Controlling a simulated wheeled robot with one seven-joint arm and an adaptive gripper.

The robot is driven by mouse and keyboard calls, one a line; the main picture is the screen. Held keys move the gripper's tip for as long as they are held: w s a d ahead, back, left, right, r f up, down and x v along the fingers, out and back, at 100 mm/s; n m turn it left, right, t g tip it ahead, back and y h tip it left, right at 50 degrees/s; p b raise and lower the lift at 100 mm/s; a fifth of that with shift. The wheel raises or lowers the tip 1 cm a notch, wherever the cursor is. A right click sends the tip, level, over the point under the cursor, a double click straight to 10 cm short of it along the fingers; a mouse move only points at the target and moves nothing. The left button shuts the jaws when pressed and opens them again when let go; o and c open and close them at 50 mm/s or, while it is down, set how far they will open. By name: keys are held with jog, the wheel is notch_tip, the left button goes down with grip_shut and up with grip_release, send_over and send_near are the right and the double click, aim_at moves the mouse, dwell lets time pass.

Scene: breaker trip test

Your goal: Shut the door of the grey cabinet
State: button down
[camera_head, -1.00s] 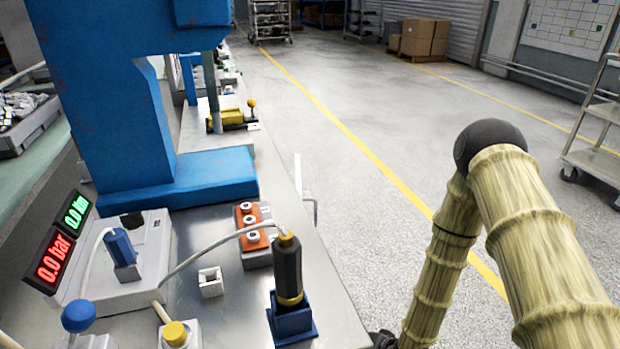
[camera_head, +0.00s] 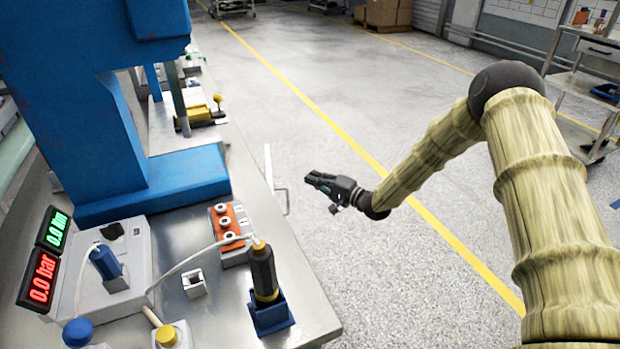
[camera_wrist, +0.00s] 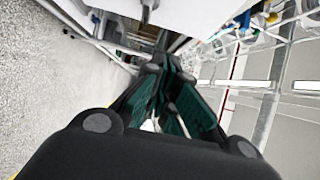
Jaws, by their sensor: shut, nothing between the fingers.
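A thin pale edge (camera_head: 268,166) with a bar handle (camera_head: 285,200) juts out beside the bench's right side. It looks like the cabinet door seen nearly edge-on from above, but I cannot be sure. The grey cabinet's body is not clearly visible in the head view. My gripper (camera_head: 316,182) is black, shut and empty, to the right of the handle and apart from it, pointing left. In the wrist view its dark green fingers (camera_wrist: 158,72) are together. A pale flat panel (camera_wrist: 190,10) crosses the top of that view; I cannot tell whether it is the door.
The metal bench (camera_head: 190,240) carries a blue press (camera_head: 90,130), a black-and-yellow tool in a blue holder (camera_head: 264,275), an orange button box (camera_head: 230,230) and red and green displays (camera_head: 45,255). Clear floor (camera_head: 350,270) lies right of the bench. A trolley (camera_head: 585,85) stands far right.

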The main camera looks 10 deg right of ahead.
jog(key=w+a, duration=0.5)
jog(key=a, duration=0.5)
dwell(0.3)
